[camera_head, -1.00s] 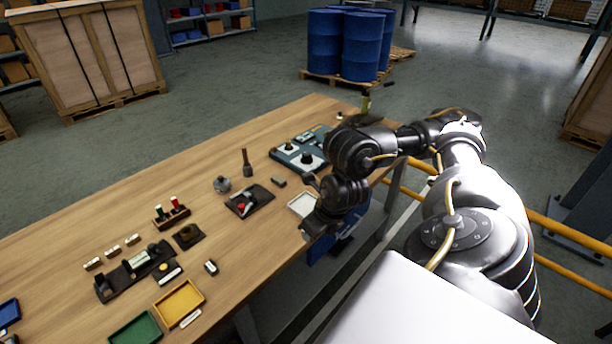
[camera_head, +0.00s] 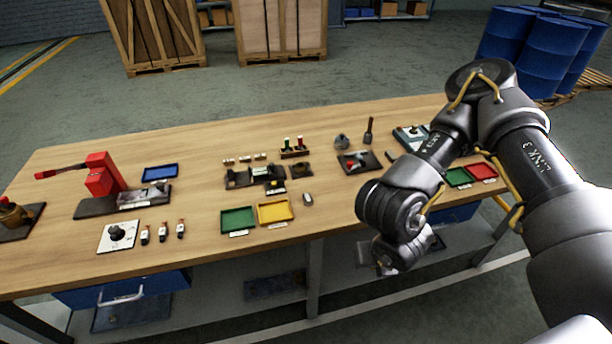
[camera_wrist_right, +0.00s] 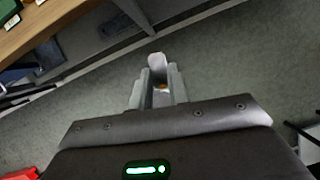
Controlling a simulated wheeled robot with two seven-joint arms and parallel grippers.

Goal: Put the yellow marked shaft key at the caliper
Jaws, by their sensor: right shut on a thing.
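My right gripper (camera_wrist_right: 158,92) is shut on a small grey metal piece (camera_wrist_right: 157,62) in the right wrist view. A yellow-orange spot shows between the fingers, so it looks like the yellow marked shaft key. In the head view my right gripper (camera_head: 386,264) hangs in front of the bench's front edge, and the held key cannot be made out there. A dark fixture (camera_head: 237,180) with small parts stands at the middle of the bench; I cannot tell whether the caliper is on it. My left gripper is not in view.
Green (camera_head: 238,221) and yellow (camera_head: 274,212) trays lie near the bench's front edge, with a small grey piece (camera_head: 308,199) beside them. A red press (camera_head: 104,176) stands at left.

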